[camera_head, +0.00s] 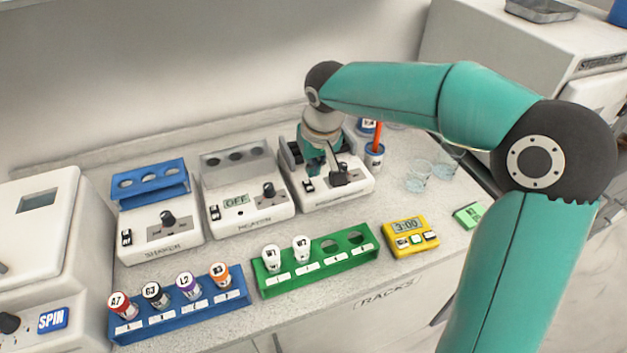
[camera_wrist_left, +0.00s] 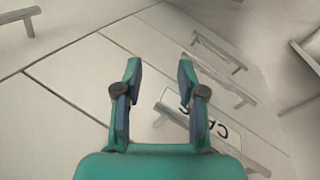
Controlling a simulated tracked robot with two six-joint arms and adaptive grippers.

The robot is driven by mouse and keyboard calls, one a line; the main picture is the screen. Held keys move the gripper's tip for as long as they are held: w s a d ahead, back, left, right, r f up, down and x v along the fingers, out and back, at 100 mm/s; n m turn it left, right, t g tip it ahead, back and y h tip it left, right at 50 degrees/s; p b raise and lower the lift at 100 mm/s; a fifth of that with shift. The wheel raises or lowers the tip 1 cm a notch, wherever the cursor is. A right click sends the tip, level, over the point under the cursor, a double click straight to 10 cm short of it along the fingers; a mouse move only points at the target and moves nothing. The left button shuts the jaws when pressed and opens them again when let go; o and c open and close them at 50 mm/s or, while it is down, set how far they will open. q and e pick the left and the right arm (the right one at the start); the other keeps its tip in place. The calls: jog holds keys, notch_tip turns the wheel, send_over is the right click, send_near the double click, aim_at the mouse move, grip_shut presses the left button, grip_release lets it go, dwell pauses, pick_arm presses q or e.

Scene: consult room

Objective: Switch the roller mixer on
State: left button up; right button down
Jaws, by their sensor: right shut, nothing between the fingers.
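The machine at the right end of the row of three (camera_head: 340,191) is white, with a dark knob (camera_head: 341,179) and a small black-and-white rocker switch (camera_head: 308,185) on its front. Its front label is too small to read, but it fits the roller mixer. My right gripper (camera_head: 323,168) is shut and empty, pointing down over this machine's front, close to the knob and switch. I cannot tell whether it touches either. It hides part of the machine's top. My left gripper (camera_wrist_left: 158,75) is open and empty in the left wrist view, above drawer fronts with handles, away from the machines.
The shaker (camera_head: 160,235) and heater (camera_head: 250,207), its display reading OFF, stand left of it. A cup with an orange stick (camera_head: 374,157) and glass beakers (camera_head: 418,176) stand close on the right. A blue rack (camera_head: 180,322), green rack (camera_head: 315,275) and yellow timer (camera_head: 410,238) lie in front.

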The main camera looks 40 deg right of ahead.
aim_at(312, 190)
jog(key=shift+s+x, duration=0.2)
jog(key=shift+x, duration=0.65)
jog(key=shift+s+x, duration=0.15)
jog(key=shift+x, duration=0.7)
jog(key=shift+s+x, duration=0.2)
jog(key=shift+x, duration=0.7)
jog(key=shift+a+f, duration=0.15)
jog(key=shift+a, duration=0.05)
jog(key=f+b, duration=0.1)
jog(key=b, duration=0.2)
jog(key=shift+s+f+t+b, duration=0.1)
jog(key=shift+f+t+b, duration=0.2)
jog(key=shift+t, duration=0.1)
jog(key=shift+r, duration=0.45)
jog(key=shift+r+p, duration=0.65)
jog(key=shift+r, duration=0.15)
